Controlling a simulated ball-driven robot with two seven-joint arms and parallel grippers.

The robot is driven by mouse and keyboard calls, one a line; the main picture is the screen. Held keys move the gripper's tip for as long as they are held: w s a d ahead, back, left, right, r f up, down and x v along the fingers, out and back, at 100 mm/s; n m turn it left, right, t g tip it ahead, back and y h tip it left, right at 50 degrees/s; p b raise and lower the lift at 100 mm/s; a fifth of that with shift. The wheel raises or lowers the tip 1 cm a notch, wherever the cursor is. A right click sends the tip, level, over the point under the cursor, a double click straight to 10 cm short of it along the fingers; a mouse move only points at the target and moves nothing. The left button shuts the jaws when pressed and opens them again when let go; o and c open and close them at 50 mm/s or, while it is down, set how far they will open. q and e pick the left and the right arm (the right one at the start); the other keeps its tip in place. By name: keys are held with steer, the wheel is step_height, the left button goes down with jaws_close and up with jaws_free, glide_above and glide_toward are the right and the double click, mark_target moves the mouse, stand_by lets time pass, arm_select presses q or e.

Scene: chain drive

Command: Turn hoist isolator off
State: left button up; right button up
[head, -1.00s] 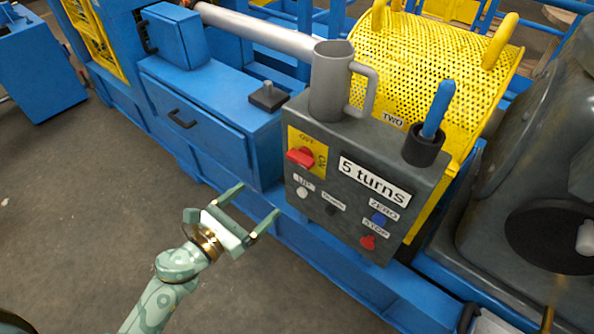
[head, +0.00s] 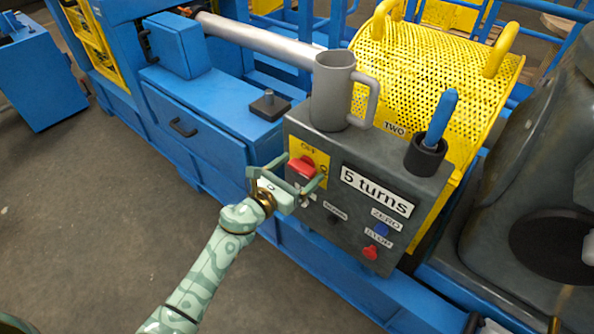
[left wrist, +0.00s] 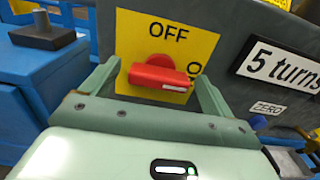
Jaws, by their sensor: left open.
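The hoist isolator is a red rotary handle (head: 302,167) on a yellow plate (head: 320,158) marked OFF, at the upper left of the grey control box. In the left wrist view the red handle (left wrist: 158,75) lies nearly level, tilted slightly down to the right, below the word OFF; the lettering at its right end is partly hidden. My left gripper (head: 300,172) is open, its fingers on either side of the handle. In the left wrist view its fingers (left wrist: 155,90) flank the handle, with gaps visible; contact cannot be told. My right gripper is not in view.
The control box (head: 350,225) also carries a "5 turns" label, a blue button (head: 381,230) and a red button (head: 370,252). A grey mug (head: 331,92) and a black holder (head: 425,155) with a blue-handled tool stand on top. Blue machinery lies left.

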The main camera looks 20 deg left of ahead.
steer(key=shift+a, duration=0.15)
arm_select(q)
steer(key=c, duration=1)
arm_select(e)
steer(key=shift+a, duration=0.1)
arm_select(q)
steer(key=shift+n, duration=0.3)
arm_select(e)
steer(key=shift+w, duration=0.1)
arm_select(q)
steer(key=n, duration=0.3)
steer(key=shift+p, duration=0.35)
steer(key=n+p, duration=0.1)
steer(key=n, duration=0.4)
steer(key=shift+a, duration=0.15)
steer(key=n+p, duration=0.1)
steer(key=n, duration=0.3)
steer(key=shift+n, duration=0.4)
steer(key=shift+a+f+n+p, duration=0.15)
steer(key=shift+n+p, duration=0.5)
steer(key=shift+n, duration=1.55)
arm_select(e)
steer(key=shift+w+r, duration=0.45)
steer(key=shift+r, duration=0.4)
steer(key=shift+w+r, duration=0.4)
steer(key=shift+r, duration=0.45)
arm_select(q)
steer(key=shift+f, duration=0.1)
